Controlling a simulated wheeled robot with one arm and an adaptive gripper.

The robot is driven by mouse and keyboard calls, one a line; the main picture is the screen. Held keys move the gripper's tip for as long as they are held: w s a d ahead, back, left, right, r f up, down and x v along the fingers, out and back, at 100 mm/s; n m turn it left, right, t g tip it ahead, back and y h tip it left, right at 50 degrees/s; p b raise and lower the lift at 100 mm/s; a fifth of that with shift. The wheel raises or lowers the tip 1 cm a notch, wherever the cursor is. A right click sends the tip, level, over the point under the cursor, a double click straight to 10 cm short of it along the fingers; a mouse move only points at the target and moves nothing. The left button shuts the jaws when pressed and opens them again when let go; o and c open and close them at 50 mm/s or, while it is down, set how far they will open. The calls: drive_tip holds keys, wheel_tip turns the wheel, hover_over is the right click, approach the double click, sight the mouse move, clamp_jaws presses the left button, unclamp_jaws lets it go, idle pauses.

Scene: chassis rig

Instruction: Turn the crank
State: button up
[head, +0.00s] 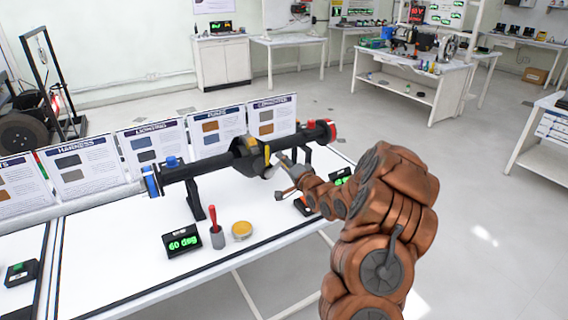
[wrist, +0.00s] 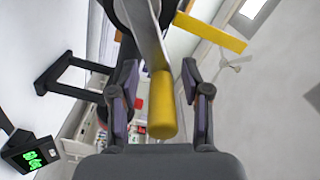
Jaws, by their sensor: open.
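The crank has a grey arm (wrist: 143,38) and a yellow cylindrical handle (wrist: 162,108), which sits between my fingers in the wrist view. A small display (head: 183,240) on the bench reads 60 deg.
A red-handled tool in a grey cup (head: 217,236) and a yellow round tin (head: 242,230) stand on the white bench in front of the shaft. Information boards (head: 152,142) line the back. A black stand (wrist: 72,75) and yellow bar (wrist: 210,32) flank the crank.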

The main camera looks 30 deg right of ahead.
drive_tip(key=shift+s, duration=0.15)
drive_tip(key=shift+s+d, duration=0.1)
drive_tip(key=shift+s, duration=0.2)
drive_tip(key=s, duration=1.1)
drive_tip(key=shift+a, duration=0.2)
drive_tip(key=shift+a, duration=0.1)
drive_tip(key=s+a+f+n+g, duration=0.3)
drive_tip(key=s+a+n+g, duration=0.3)
drive_tip(key=a+g, duration=0.4)
drive_tip(key=s+a+r+n+g, duration=0.2)
drive_tip(key=s+a, duration=0.4)
drive_tip(key=s, duration=0.5)
drive_tip(key=s+a+r+n+g, duration=0.2)
drive_tip(key=s+a, duration=0.4)
drive_tip(key=s, duration=0.5)
drive_tip(key=s+a+r+n+g, duration=0.2)
drive_tip(key=s+a+g, duration=0.3)
drive_tip(key=s, duration=0.6)
drive_tip(key=shift+s+a+r+n+g, duration=0.2)
drive_tip(key=shift+s+a+n+g, duration=0.2)
drive_tip(key=shift+a+n, duration=0.3)
drive_tip(key=shift+c, duration=0.5)
